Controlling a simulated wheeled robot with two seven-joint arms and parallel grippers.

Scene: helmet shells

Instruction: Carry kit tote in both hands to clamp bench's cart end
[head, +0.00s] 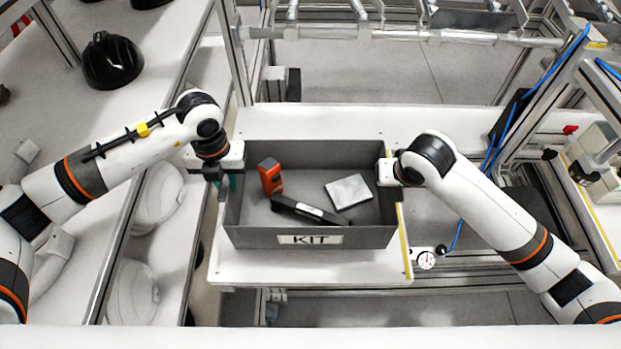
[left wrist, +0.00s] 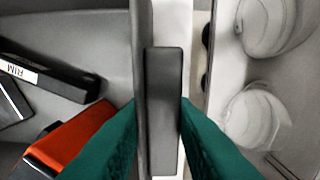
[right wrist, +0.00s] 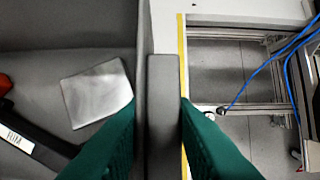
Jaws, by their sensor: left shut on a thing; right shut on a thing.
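The grey kit tote (head: 262,238) with a KIT label is in the middle of the head view, level over a white bench top (head: 300,122). I cannot tell whether it touches the bench. Inside lie an orange-red device (head: 270,177), a dark bar with a white label (head: 300,210) and a silver-grey flat block (head: 348,191). My left gripper (head: 226,178) is shut on the tote's left wall; the left wrist view shows green fingers on both sides of that wall (left wrist: 163,110). My right gripper (head: 390,172) is shut on the right wall, which also shows in the right wrist view (right wrist: 163,115).
Shelves at left hold white helmet shells (head: 160,196) and a black shell (head: 111,60). A metal frame post (head: 237,55) rises behind the tote's left. A round gauge (head: 426,260) and blue hose are at right. Yellow tape (head: 405,245) edges the bench's right side.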

